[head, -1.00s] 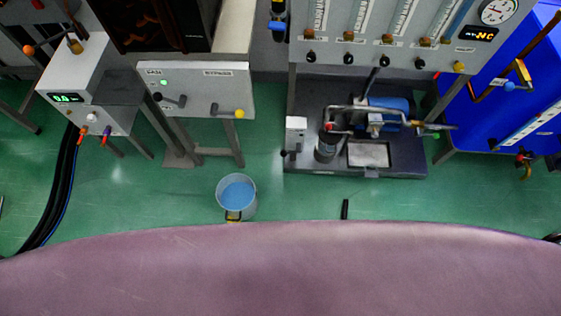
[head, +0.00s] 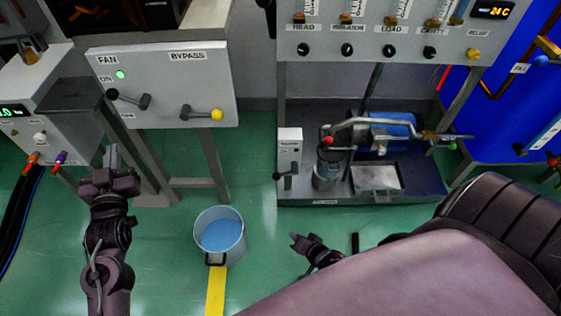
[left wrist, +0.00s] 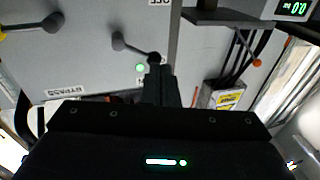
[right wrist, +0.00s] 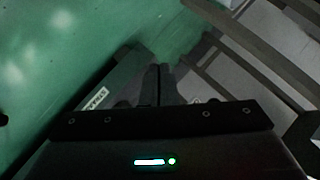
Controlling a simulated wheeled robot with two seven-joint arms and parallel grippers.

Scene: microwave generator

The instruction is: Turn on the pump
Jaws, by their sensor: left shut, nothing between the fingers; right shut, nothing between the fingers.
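The pump unit (head: 385,133), with a blue motor and pipes, stands on a dark base tray (head: 420,190) at the right in the head view. A small pale switch box (head: 289,142) with a dark lever (head: 284,177) is at the tray's left side. My right gripper (head: 295,238) is shut and empty, low in front of the tray and apart from the lever. In the right wrist view its fingers (right wrist: 160,78) point toward a labelled dark edge. My left gripper (head: 111,152) is shut and empty, below the fan panel; its fingers show in the left wrist view (left wrist: 160,75).
The fan and bypass panel (head: 165,75) has two levers and a lit green lamp. A bucket of blue liquid (head: 220,262) stands on the floor between my grippers. A yellow strip (head: 215,292) lies before it. A blue tank (head: 510,100) is at the right.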

